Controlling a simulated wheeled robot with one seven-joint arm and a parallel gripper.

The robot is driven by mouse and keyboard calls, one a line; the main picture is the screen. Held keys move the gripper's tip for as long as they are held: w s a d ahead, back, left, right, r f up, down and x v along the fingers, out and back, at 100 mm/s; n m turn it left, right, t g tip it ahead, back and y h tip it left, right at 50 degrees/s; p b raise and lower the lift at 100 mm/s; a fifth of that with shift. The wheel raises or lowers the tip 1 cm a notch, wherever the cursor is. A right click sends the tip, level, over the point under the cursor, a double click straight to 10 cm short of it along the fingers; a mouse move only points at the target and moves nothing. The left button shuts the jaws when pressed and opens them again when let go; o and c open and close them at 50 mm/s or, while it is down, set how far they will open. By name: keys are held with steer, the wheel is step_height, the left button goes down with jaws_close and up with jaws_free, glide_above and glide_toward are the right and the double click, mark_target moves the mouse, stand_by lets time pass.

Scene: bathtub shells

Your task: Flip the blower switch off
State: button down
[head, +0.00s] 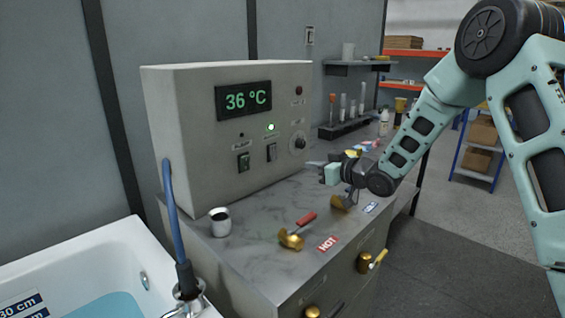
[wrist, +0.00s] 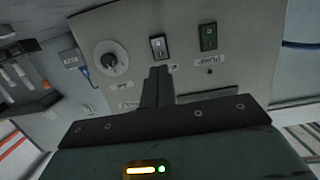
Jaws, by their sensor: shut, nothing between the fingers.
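A beige control box (head: 220,140) stands on the grey counter. Its front has two rocker switches: a green one (head: 243,162) at left and a grey one (head: 271,152) to its right. A green light (head: 271,127) glows above the grey switch; the small lamp above the green switch is dark. My gripper (head: 310,164) is shut and empty, in front of the box's right side. In the wrist view its fingertips (wrist: 160,70) point toward the grey switch (wrist: 158,46), seemingly apart from it; the green switch (wrist: 208,36) is beside it.
The display (head: 243,100) reads 36 °C. A blue hose (head: 172,215) hangs by the bathtub (head: 125,240).

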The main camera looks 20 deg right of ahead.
mark_target(276, 157)
steer(key=shift+w+d+y, duration=0.15)
steer(key=shift+d+y, duration=0.15)
steer(key=shift+d, duration=0.3)
steer(key=p+x, duration=0.1)
steer(key=x, duration=0.5)
steer(key=p+x, duration=0.2)
steer(key=x, duration=0.5)
steer(key=shift+w+a+r, duration=0.15)
steer(key=shift+w, duration=0.2)
steer(key=shift+w+a, duration=0.1)
steer(key=shift+w, duration=0.1)
